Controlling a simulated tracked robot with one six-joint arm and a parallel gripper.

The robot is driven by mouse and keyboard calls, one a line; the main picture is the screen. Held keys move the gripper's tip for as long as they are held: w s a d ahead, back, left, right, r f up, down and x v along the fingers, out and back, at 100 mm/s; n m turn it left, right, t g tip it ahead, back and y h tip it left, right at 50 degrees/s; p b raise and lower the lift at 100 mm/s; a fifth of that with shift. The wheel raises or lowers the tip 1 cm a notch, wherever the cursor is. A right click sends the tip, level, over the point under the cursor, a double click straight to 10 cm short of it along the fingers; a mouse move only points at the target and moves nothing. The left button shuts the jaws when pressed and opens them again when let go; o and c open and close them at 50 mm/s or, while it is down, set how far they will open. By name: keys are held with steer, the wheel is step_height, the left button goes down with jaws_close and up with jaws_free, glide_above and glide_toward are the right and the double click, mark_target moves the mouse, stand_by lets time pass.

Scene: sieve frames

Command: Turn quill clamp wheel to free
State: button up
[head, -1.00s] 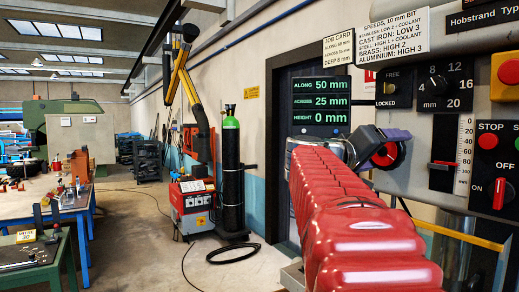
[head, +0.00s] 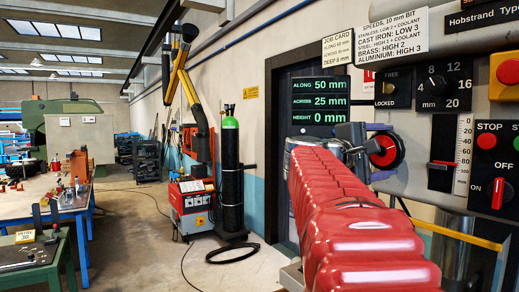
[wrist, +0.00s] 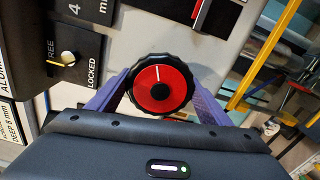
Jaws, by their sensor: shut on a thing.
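The quill clamp wheel has a red face, a black knobbed rim and a white line; it shows in the wrist view (wrist: 160,86) and at the panel's left side in the head view (head: 386,151). My gripper (wrist: 160,92) is shut on it, a purple finger on each side. In the wrist view the white line points nearly straight up. The black FREE/LOCKED dial (head: 393,87) is above the wheel in the head view; its small pale pointer also shows in the wrist view (wrist: 67,57). I cannot tell surely which word it marks.
A readout (head: 320,101) shows along 50, across 25, height 0. A red-handled slider (head: 442,164) and a red switch (head: 498,193) are right of the wheel. A yellow bar (head: 460,236) runs below.

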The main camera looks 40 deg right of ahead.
steer(key=n, duration=0.6)
steer(key=shift+w+f+n, duration=0.1)
steer(key=shift+f+n, duration=0.2)
steer(key=n, duration=0.6)
steer(key=shift+f+n, duration=0.1)
steer(key=shift+n, duration=0.2)
steer(key=o, duration=1)
steer(key=shift+o, duration=0.2)
steer(key=shift+r, duration=0.2)
steer(key=shift+a, duration=0.1)
steer(key=w+a, duration=0.2)
steer(key=a, duration=1.1)
steer(key=shift+a, duration=0.2)
